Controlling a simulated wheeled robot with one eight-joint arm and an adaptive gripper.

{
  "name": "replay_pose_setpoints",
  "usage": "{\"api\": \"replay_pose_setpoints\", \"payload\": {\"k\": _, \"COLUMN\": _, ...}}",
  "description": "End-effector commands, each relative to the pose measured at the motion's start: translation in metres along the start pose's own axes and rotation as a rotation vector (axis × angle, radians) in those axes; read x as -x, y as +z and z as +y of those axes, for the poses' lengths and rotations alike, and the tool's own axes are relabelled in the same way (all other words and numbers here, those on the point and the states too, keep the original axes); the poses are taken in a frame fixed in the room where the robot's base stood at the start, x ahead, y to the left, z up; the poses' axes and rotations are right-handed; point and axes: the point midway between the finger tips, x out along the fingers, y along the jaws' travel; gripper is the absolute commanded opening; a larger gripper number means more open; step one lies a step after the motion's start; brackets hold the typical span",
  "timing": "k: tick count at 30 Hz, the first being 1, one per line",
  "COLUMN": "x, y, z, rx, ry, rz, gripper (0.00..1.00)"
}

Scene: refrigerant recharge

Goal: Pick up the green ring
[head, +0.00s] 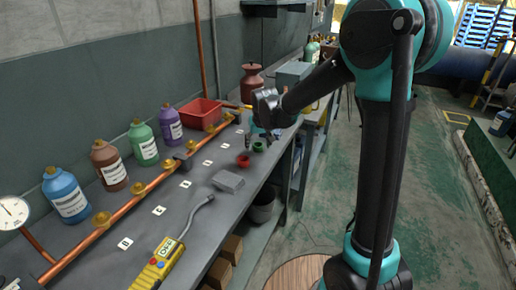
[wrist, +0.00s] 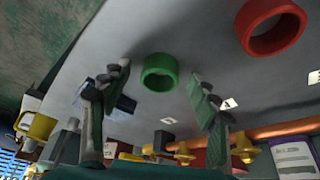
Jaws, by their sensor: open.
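The green ring (head: 259,146) lies on the grey workbench near its front edge, at the far part of the bench in the head view. In the wrist view the green ring (wrist: 160,72) shows between the two fingers of my gripper (wrist: 160,90), and beyond their tips. My gripper (head: 256,138) hangs over the bench close to the ring in the head view. The fingers are spread and nothing is between them that I can see as held. Whether a finger touches the ring cannot be told.
A red ring (head: 243,161) lies beside the green one; it also shows in the wrist view (wrist: 271,27). A grey block (head: 228,181), a yellow detector (head: 158,264), a copper pipe (head: 140,193), several bottles and a red bin (head: 200,112) are on the bench.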

Motion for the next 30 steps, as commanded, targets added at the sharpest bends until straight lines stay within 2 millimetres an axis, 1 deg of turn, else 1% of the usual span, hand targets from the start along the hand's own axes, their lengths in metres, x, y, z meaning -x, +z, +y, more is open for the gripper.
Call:
{"api": "replay_pose_setpoints", "payload": {"k": 5, "x": 0.000, "y": 0.000, "z": 0.000, "rx": 0.000, "ry": 0.000, "rz": 0.000, "gripper": 0.61}}
{"api": "replay_pose_setpoints", "payload": {"k": 12, "x": 0.000, "y": 0.000, "z": 0.000, "rx": 0.000, "ry": 0.000, "rz": 0.000, "gripper": 0.31}}
{"api": "replay_pose_setpoints", "payload": {"k": 15, "x": 0.000, "y": 0.000, "z": 0.000, "rx": 0.000, "ry": 0.000, "rz": 0.000, "gripper": 0.21}}
{"api": "replay_pose_setpoints", "payload": {"k": 25, "x": 0.002, "y": -0.001, "z": 0.000, "rx": 0.000, "ry": 0.000, "rz": 0.000, "gripper": 0.21}}
{"api": "replay_pose_setpoints", "payload": {"k": 30, "x": 0.013, "y": -0.005, "z": 0.000, "rx": 0.000, "ry": 0.000, "rz": 0.000, "gripper": 0.21}}
